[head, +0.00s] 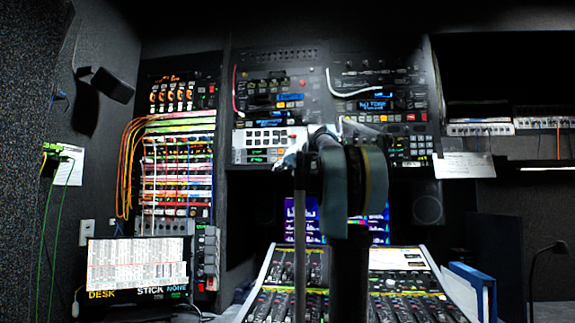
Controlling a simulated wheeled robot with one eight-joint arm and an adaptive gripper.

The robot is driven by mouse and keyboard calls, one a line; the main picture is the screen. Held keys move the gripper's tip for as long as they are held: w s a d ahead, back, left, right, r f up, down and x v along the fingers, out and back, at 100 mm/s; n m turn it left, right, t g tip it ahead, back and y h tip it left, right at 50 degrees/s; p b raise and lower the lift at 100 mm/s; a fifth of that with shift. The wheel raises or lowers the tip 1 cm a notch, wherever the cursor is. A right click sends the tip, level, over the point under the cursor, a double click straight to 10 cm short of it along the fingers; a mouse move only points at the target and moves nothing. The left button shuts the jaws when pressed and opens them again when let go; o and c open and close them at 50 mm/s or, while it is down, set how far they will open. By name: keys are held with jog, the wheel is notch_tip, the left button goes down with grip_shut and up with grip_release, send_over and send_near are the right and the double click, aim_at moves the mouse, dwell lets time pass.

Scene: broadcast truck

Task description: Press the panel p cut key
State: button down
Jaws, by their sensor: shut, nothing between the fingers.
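A pale panel (262,156) with dark square keys is set in the middle rack, left of my arm. A small red spot and green displays show on it. Which key is the panel p cut key cannot be read at this size. My gripper (287,160) is at the right end of this panel, partly hidden by my own arm links. It is shut and empty. Its tips appear in front of or close to the panel's lower right corner; I cannot tell whether they touch. My arm hides what lies just right of the panel.
A mixing desk (290,300) with faders stands below, with lit screens (302,218) behind it. A blue binder (470,285) is at right. More rack units (377,104) rise above.

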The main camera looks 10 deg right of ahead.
jog(key=w+d+r+m+t, duration=0.1)
jog(key=w+d+r, duration=0.1)
jog(key=r, duration=0.3)
jog(key=shift+w+d+h, duration=0.15)
jog(key=shift+w+h, duration=0.15)
jog(key=shift+w, duration=0.4)
jog(key=w+d, duration=0.2)
jog(key=w, duration=0.6)
jog(key=shift+w+d, duration=0.2)
jog(key=shift+d, duration=0.15)
dwell(0.8)
jog(key=shift+w+d, duration=0.15)
jog(key=shift+w, duration=0.2)
jog(key=shift+w+d, duration=0.1)
jog(key=shift+w, duration=0.2)
dwell(0.7)
jog(key=shift+s, duration=0.15)
jog(key=shift+s+a, duration=0.25)
jog(key=shift+s, duration=0.3)
